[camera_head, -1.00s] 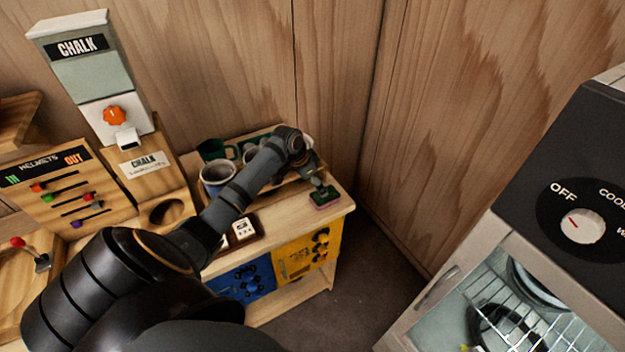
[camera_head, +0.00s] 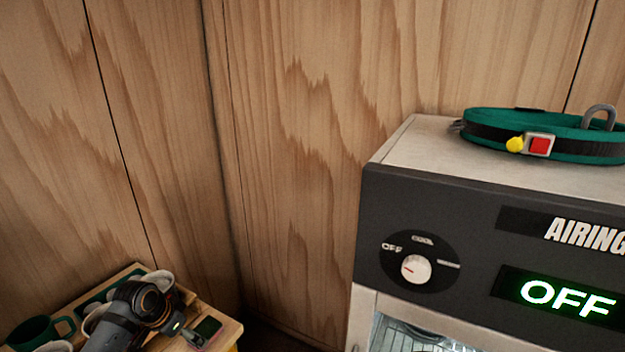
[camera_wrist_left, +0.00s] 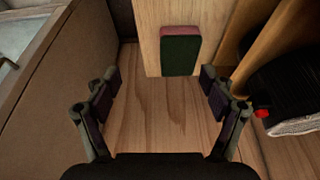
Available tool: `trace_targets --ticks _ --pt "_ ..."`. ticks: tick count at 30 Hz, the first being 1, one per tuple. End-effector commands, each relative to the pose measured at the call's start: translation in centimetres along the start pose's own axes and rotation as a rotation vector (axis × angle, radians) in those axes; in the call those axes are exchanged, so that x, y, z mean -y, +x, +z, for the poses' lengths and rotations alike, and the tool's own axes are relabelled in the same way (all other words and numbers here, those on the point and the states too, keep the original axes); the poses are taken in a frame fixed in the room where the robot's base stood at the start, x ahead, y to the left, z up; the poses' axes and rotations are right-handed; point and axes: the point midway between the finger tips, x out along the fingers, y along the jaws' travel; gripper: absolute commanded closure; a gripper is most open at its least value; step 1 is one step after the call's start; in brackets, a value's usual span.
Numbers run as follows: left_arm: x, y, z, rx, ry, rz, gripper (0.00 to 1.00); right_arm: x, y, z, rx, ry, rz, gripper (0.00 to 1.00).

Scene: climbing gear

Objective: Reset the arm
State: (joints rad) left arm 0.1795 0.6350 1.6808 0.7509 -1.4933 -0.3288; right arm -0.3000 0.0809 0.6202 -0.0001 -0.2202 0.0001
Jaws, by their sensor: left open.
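My left arm (camera_head: 130,318) shows at the lower left of the head view, over the wooden bench. My left gripper (camera_wrist_left: 160,95) is open and empty in the wrist view, its two fingers wide apart. A small block with a green face and a pinkish edge (camera_wrist_left: 180,50) lies on the wood just beyond the fingertips, apart from them. The same block (camera_head: 207,328) shows beside my left wrist in the head view. My right gripper is in neither view.
A grey airing cabinet (camera_head: 440,195) stands at the right, its knob (camera_head: 416,269) and lit display (camera_head: 566,298) near OFF. A green harness belt (camera_head: 540,135) lies on top. Mugs (camera_head: 40,333) stand on the bench (camera_head: 225,333). A dark round object (camera_wrist_left: 288,85) sits right of the gripper.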

Motion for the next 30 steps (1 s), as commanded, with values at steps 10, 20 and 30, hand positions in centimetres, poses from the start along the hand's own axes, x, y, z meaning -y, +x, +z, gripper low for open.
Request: trace_targets --ticks 10,20,30 --pt "-15.2 2.0 9.0 0.061 -0.073 -0.065 0.18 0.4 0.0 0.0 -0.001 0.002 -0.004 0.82" --pt "-19.5 -2.4 13.9 0.061 -0.249 -0.162 0.18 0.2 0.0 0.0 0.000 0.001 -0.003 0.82" --pt "-18.9 3.8 16.6 0.091 -0.301 -0.186 0.18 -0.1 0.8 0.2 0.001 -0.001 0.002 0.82"
